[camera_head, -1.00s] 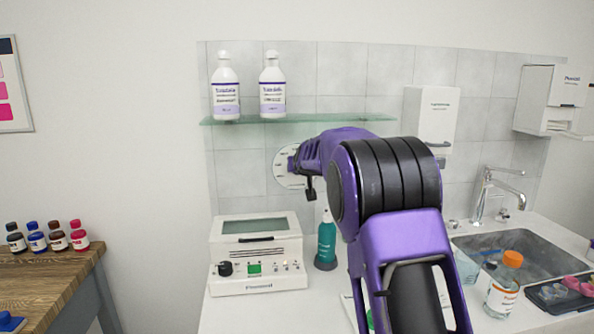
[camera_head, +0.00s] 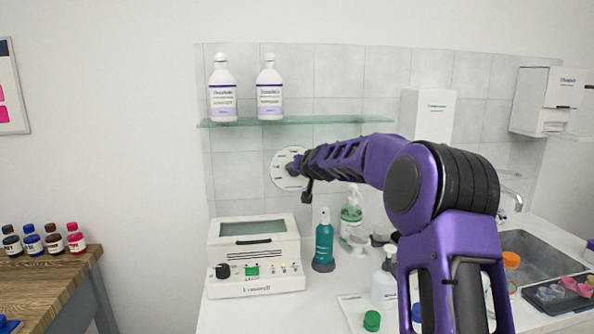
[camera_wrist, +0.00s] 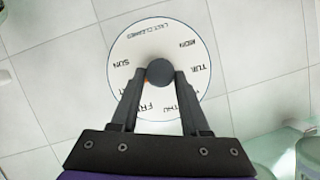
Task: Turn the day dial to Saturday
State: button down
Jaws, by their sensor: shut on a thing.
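The day dial (camera_head: 281,158) is a white round disc on the tiled wall below the glass shelf. In the wrist view its face (camera_wrist: 122,45) reads "LAST CLEANED", with SUN, MON, FRI and partly covered labels around it. No SAT label shows; the left finger covers the face between SUN and FRI. A dark round knob (camera_wrist: 160,69) is at the dial's middle. My gripper (camera_wrist: 160,76) is shut on the knob, one finger on each side. A small orange mark (camera_wrist: 147,82) shows at the knob's lower left, mostly hidden. My gripper (camera_head: 294,166) also shows in the head view.
A glass shelf (camera_head: 340,119) with two white bottles is above the dial. Below are a white device (camera_head: 254,283), a teal spray bottle (camera_head: 324,243) and other bottles on the counter. A sink (camera_head: 530,253) is at right.

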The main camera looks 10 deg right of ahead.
jog(key=shift+c, duration=2)
grip_release()
jog(key=v, duration=1.7)
jog(key=shift+s, duration=0.15)
jog(key=shift+a, duration=0.1)
